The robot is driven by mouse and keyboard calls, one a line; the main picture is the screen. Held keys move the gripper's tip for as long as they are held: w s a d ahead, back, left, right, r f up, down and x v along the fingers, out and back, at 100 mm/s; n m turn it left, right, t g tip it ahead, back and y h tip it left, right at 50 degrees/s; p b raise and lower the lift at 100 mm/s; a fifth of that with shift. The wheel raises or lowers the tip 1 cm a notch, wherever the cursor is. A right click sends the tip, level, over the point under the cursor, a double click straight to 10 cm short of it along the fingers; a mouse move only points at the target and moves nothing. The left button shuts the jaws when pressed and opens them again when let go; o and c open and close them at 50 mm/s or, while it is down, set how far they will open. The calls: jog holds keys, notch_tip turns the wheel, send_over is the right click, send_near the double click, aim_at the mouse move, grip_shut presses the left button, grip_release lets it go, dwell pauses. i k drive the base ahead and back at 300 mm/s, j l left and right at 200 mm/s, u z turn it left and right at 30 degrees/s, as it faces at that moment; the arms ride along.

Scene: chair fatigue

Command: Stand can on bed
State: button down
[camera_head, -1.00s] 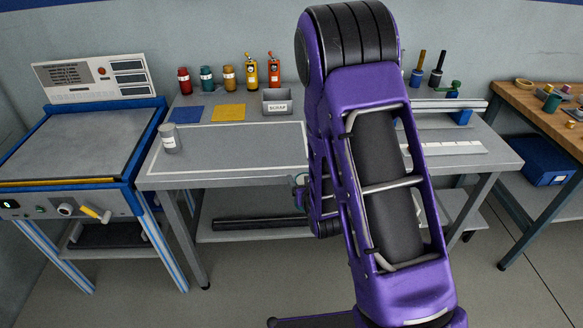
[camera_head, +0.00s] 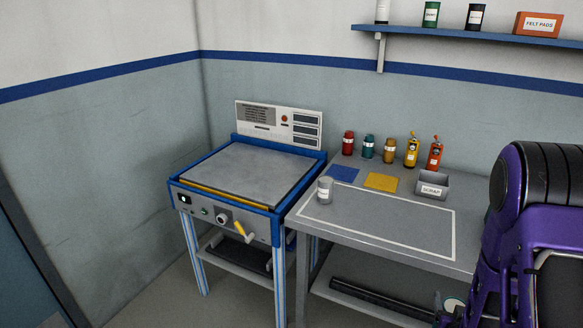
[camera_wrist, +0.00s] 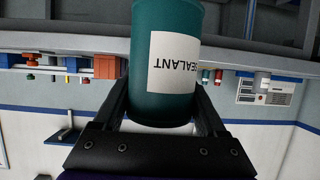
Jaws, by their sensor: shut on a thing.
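A dark green can (camera_wrist: 165,95) with a white SEALANT label fills the middle of the wrist view. My gripper (camera_wrist: 161,88) is shut on it, one finger on each side. The label text appears upside down there. The bed (camera_head: 245,172) is the flat grey top of the blue-framed machine, left of the workbench in the head view. No object stands on the bed. My arm is at the right edge of the head view, apart from the bed. A pale round thing with a green rim (camera_head: 454,304) shows low beside the arm; I cannot tell if it is the can.
The grey workbench (camera_head: 380,232) holds a grey can (camera_head: 325,190) at its left end, several coloured bottles at the back and a SCRAP bin (camera_head: 432,186). A display panel (camera_head: 280,124) rises behind the bed. A crank handle (camera_head: 243,232) sticks out in front.

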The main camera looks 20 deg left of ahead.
aim_at(238, 177)
jog(key=i+j, duration=0.1)
jog(key=j, duration=0.45)
jog(key=i+j, duration=0.1)
jog(key=j, duration=1.05)
jog(key=i+j, duration=0.15)
jog(key=j, duration=0.4)
jog(key=i+j, duration=0.1)
jog(key=j, duration=0.45)
